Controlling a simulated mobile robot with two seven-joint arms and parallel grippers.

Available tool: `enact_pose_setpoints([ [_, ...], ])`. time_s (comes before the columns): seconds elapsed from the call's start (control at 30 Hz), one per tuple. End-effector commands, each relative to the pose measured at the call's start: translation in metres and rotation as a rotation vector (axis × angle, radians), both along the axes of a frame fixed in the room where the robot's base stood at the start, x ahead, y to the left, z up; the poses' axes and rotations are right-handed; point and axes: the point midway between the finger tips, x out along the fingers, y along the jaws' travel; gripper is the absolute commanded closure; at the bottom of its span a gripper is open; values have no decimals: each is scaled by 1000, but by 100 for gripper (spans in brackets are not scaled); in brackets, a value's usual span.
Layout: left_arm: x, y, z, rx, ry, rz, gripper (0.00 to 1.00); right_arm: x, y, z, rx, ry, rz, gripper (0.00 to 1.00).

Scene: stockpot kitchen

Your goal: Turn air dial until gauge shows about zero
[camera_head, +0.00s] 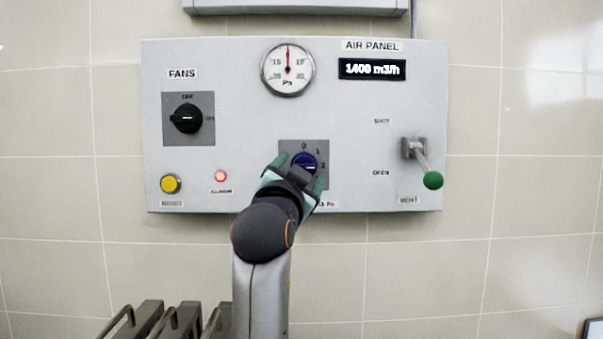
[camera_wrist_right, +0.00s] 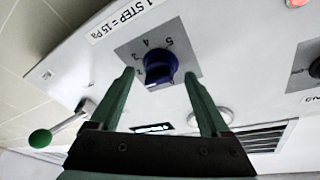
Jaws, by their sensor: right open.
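The air dial (camera_head: 304,162) is a blue knob on a grey square plate, low in the middle of the panel. In the right wrist view, the blue dial (camera_wrist_right: 160,66) shows with numbers around it and a "1 STEP = 15 Pa" label. The round white gauge (camera_head: 288,70) is above; its red needle points straight up, and its small figures are blurred. My right gripper (camera_head: 299,173) is open at the dial, with a green finger on either side. In the wrist view the fingers stand apart around the knob; contact cannot be told. My left gripper is out of view.
The panel (camera_head: 245,130) also carries a black fans knob (camera_head: 186,118), a yellow button (camera_head: 171,183), a lit red lamp (camera_head: 220,175), a display (camera_head: 372,69) reading 1400 m3/h and a green-tipped lever (camera_head: 432,180) jutting out right. Dark handled items (camera_head: 180,318) stand at lower left.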

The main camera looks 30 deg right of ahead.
Motion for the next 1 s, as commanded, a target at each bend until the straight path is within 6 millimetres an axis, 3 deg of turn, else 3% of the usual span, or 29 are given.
enact_pose_setpoints([
  [0.3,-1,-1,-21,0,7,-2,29,-48,46,-17,-2,-1,1,20],
  [0.5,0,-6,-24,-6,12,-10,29,-69,67,-21,-1,0,1,20],
  [1.0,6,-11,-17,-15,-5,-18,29,-77,75,-23,1,1,0,20],
])
